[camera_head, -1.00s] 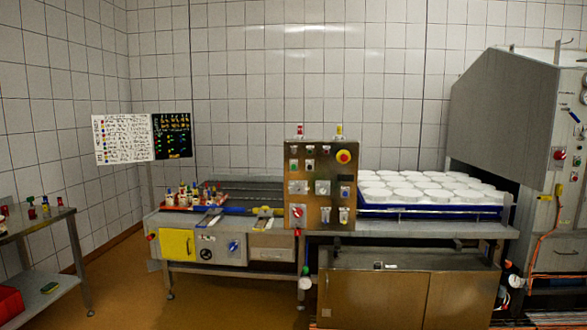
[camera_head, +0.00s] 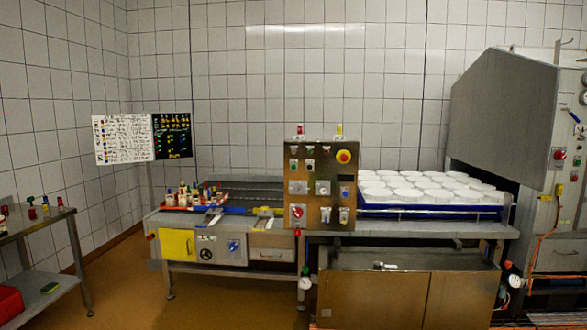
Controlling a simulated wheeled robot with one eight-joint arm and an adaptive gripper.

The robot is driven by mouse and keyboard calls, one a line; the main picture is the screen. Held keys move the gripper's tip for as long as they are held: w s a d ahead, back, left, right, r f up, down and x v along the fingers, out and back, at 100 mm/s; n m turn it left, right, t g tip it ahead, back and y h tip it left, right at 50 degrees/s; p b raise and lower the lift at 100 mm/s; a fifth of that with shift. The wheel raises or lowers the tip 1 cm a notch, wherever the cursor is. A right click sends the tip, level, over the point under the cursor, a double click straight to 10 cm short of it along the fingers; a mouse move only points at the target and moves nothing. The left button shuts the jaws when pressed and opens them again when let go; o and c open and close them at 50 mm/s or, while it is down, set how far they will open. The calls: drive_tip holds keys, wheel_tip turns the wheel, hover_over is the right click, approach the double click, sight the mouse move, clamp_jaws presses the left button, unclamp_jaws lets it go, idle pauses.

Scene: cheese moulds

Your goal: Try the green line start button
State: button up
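A brown metal control panel (camera_head: 324,215) stands upright at the middle of the bench. Small green buttons show on its upper left part, one at the left (camera_head: 294,164) and one beside it (camera_head: 310,164). They are too small to tell which is the line start button. A red button on a yellow round base (camera_head: 343,157) sits at the panel's upper right. Red and white switches are lower on the panel. My gripper is not in view.
White round moulds (camera_head: 420,187) fill a blue-edged tray right of the panel. A conveyor bench (camera_head: 270,225) with a tray of small coloured items (camera_head: 195,195) is at the left. A grey machine (camera_head: 505,115) stands at the right. A side table (camera_head: 35,222) is far left. Brown floor is open in front.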

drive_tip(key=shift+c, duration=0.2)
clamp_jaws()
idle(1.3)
